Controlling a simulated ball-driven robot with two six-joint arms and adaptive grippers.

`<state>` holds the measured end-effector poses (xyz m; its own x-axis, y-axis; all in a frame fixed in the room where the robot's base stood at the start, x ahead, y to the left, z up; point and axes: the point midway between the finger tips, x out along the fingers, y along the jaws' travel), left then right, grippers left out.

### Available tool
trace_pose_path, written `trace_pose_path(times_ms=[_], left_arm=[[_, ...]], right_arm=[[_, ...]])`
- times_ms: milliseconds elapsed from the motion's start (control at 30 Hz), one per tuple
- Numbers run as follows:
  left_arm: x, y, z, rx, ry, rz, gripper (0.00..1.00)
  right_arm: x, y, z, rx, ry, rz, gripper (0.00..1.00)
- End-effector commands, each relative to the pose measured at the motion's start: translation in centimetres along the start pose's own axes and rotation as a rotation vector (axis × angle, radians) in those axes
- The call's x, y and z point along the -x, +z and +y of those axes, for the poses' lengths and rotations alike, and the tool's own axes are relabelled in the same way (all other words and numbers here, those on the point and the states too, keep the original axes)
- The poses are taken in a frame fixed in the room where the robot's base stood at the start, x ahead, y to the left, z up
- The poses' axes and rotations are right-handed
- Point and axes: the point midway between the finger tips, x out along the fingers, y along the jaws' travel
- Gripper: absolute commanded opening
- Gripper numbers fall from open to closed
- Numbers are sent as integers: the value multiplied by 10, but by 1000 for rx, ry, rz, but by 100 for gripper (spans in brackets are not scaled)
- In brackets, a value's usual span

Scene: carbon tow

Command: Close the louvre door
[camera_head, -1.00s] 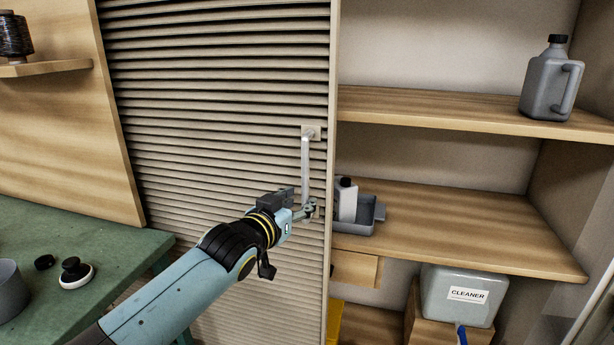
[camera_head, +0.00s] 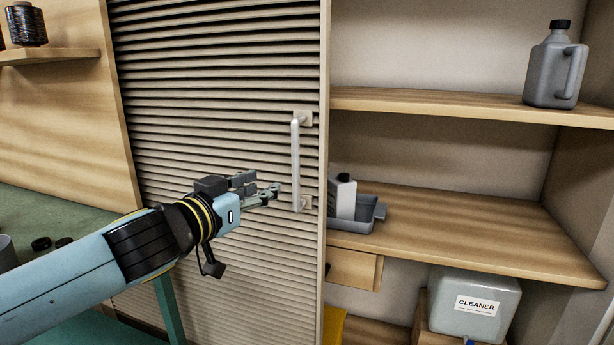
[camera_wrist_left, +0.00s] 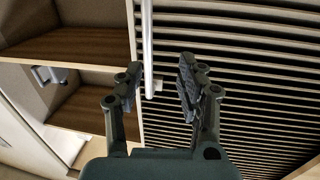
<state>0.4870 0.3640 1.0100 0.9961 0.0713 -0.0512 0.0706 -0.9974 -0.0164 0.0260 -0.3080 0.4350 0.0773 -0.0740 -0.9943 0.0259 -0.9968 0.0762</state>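The louvre door (camera_head: 220,110), with horizontal slats, covers the left part of the cabinet in the head view. Its right edge stands beside the open shelves. A pale vertical bar handle (camera_head: 296,165) sits near that edge. My left gripper (camera_head: 276,191) is just left of the handle's lower end, empty and seemingly apart from it. In the left wrist view the left gripper (camera_wrist_left: 158,82) has its fingers spread, with the handle (camera_wrist_left: 147,40) lined up between them, nearer the left finger. The exact gap to the handle is unclear. My right gripper is not in view.
The open cabinet shelves (camera_head: 450,215) hold a grey tray (camera_head: 352,225) with a white bottle (camera_head: 342,198), a grey jug (camera_head: 555,70) and a cleaner container (camera_head: 470,300). A drawer (camera_head: 352,268) lies below the tray. A green worktop (camera_head: 60,220) is at left.

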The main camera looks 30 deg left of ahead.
Motion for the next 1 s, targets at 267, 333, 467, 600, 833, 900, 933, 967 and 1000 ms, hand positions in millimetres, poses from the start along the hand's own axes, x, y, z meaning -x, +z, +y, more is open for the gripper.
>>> trace_pose_path(times_ms=[267,333,467,600,833,900,933,967,1000], left_arm=[[0,-28,10,18,29,54,38],[-12,-29,11,21,29,55,38],[-39,-31,12,23,29,55,38],[-66,-31,13,20,30,53,38],[-91,-31,14,17,32,52,38],[-94,-31,14,15,32,52,38],[-94,-31,14,15,32,52,38],[-95,-31,14,15,32,52,38],[-95,-30,14,15,32,52,38]], right_arm=[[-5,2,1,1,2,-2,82],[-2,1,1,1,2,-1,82],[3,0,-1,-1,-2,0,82],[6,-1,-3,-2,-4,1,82],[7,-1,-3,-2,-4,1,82],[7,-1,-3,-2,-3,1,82],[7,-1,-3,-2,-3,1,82],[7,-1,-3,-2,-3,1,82],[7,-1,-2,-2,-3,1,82]])
